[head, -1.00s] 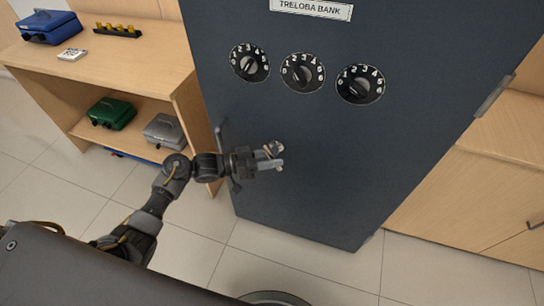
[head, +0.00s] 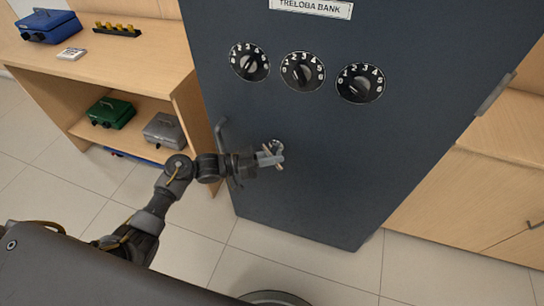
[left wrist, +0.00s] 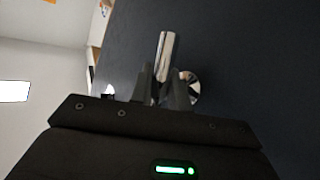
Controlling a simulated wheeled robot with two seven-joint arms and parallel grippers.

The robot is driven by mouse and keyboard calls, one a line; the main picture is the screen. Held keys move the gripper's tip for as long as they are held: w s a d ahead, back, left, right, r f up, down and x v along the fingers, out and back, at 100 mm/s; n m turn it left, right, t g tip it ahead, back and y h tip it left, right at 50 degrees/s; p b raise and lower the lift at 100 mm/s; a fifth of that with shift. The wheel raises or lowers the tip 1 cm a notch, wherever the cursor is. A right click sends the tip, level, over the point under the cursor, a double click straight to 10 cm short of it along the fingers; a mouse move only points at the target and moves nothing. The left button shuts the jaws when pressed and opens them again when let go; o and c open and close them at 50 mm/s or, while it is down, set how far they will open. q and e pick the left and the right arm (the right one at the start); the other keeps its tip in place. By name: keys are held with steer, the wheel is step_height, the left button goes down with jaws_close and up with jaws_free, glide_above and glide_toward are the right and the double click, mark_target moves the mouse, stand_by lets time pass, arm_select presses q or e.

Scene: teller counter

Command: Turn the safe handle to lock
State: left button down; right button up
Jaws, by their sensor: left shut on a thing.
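The dark blue-grey safe (head: 320,170) stands upright in the middle of the head view, with its door facing me. The shiny metal safe handle (head: 277,146) is low on the door, below the dials. My left gripper (head: 270,159) is at the handle and shut on it. In the left wrist view the handle's bright lever (left wrist: 166,55) stands up between the fingers of my left gripper (left wrist: 163,84). The handle's round base (left wrist: 191,86) shows behind the right finger. Part of the handle is hidden by the gripper. My right gripper is not in view.
Three numbered dials (head: 303,72) sit above the handle. A vertical pull bar (head: 222,140) is at the door's left edge, close behind my left wrist. A wooden shelf (head: 130,62) with cash boxes stands at left, and a wooden cabinet (head: 455,215) at right.

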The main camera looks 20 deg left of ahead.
arm_select(q)
steer(key=shift+f+n+t+h+b, duration=0.15)
steer(key=shift+n+t+h+b, duration=0.85)
steer(key=shift+n+h+b, duration=0.15)
steer(key=n+t+h+b, duration=0.1)
steer(key=n+t+b, duration=0.1)
steer(key=n+t, duration=0.2)
steer(key=shift+h, duration=0.35)
steer(key=shift+r+n+t+y+b, duration=0.2)
steer(key=shift+n+t+y+b, duration=0.15)
steer(key=shift+n+t, duration=1.1)
steer(key=shift+r+n+t+y+b, duration=0.15)
steer(key=shift+n+t+y+b, duration=0.15)
steer(key=shift+n+t, duration=1.15)
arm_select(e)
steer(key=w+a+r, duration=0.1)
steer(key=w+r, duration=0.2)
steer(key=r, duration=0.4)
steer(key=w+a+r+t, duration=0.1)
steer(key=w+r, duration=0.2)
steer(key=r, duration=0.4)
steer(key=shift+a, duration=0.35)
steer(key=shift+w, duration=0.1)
arm_select(q)
steer(key=c, duration=1.3)
jaws_free()
